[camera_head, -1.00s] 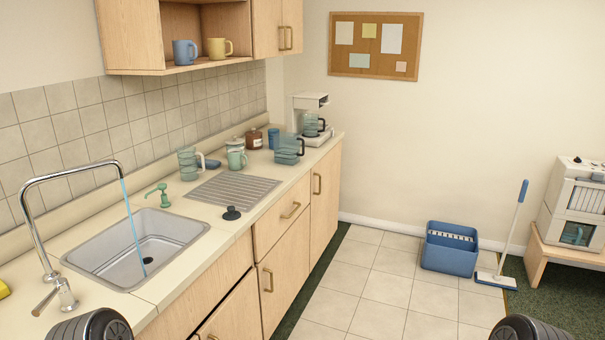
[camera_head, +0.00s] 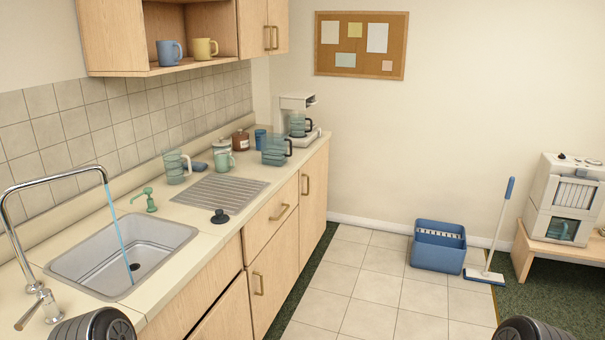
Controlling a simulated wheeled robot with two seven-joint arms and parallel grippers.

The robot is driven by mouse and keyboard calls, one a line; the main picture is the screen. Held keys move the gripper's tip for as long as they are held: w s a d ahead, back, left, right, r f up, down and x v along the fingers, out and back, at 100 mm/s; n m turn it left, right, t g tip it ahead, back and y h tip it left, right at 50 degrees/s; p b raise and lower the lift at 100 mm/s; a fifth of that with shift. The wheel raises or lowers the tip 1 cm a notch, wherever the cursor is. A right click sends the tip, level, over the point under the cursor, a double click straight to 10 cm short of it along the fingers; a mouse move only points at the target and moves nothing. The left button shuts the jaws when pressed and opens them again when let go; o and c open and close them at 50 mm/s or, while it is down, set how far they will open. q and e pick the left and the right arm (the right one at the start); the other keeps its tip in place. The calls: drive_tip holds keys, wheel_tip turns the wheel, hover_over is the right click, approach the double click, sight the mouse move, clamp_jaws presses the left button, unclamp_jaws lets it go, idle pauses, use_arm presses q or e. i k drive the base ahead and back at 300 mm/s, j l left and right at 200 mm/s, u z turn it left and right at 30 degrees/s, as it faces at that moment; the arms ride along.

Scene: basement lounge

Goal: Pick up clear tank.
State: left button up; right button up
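Several see-through vessels are in view, and I cannot tell for certain which is the clear tank. A clear, bluish box-shaped vessel with a dark handle (camera_head: 273,151) stands on the counter in front of the coffee maker. A clear jug (camera_head: 175,168) stands further left, near the wall. A clear carafe (camera_head: 298,124) sits in the coffee maker (camera_head: 297,102). A clear bluish container with a handle (camera_head: 563,229) sits in the lower opening of the white machine (camera_head: 568,186) at the right. Neither gripper is in view; only dark rounded parts of my arms show at the bottom edge.
The counter (camera_head: 185,215) runs along the left, with a sink (camera_head: 95,262), running tap, drainboard (camera_head: 221,190) and black plug. The tiled floor in front is clear.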

sight(274, 146)
drive_tip(key=j+z, duration=0.15)
drive_tip(key=i+l+z, duration=0.2)
drive_tip(key=i, duration=0.4)
drive_tip(key=i+l+z, duration=0.15)
drive_tip(key=i, duration=0.4)
drive_tip(key=i+l+z, duration=0.1)
drive_tip(key=i+l, duration=0.2)
drive_tip(key=i, duration=0.25)
drive_tip(key=i+l+z, duration=0.15)
drive_tip(key=i, duration=0.45)
drive_tip(key=i+l+z, duration=0.1)
drive_tip(key=i, duration=0.45)
drive_tip(key=i+l+u, duration=0.15)
drive_tip(key=i+u, duration=0.35)
drive_tip(key=i+l+u, duration=1.35)
drive_tip(key=l+u, duration=0.15)
drive_tip(key=l, duration=0.3)
